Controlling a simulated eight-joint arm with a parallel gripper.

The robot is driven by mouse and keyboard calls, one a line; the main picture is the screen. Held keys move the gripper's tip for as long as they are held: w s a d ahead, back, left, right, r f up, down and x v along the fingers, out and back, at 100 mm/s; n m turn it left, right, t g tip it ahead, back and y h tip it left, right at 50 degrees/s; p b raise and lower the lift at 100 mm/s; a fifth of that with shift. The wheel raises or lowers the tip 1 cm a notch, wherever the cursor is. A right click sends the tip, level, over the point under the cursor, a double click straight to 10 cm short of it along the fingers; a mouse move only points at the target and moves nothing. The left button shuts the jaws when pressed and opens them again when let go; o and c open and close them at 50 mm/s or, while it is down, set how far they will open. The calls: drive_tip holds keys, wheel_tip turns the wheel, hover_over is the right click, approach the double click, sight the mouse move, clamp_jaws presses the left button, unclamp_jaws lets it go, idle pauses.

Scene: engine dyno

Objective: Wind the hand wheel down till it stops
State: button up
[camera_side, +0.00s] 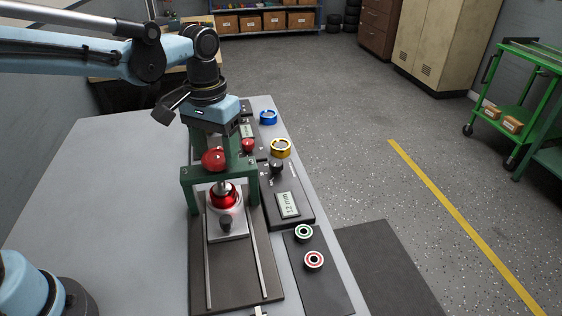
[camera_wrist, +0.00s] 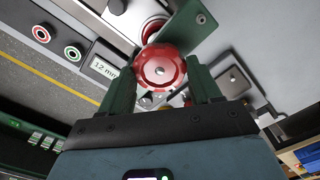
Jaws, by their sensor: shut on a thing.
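The red hand wheel (camera_side: 214,159) sits on top of a green press frame (camera_side: 247,177). It also shows in the wrist view (camera_wrist: 158,68), between my fingers. My gripper (camera_side: 214,150) comes from above and is shut on the hand wheel, one finger on each side; the fingers also show in the wrist view (camera_wrist: 162,80). Below the crossbar, a bright screw end meets a red rounded part (camera_side: 223,195) in a grey block (camera_side: 230,222); whether they touch is unclear. A tilted display (camera_side: 287,204) reads 12 mm, as it does in the wrist view (camera_wrist: 104,68).
A green-ringed button (camera_side: 303,232) and a red-ringed button (camera_side: 314,260) lie right of the press. The grey bench (camera_side: 120,190) is clear on the left.

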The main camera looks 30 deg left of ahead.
sight(217, 155)
drive_tip(key=shift+m, duration=0.7)
drive_tip(key=o, duration=1.1)
drive_tip(key=shift+c, duration=0.2)
wheel_tip(217, 155, up, 12)
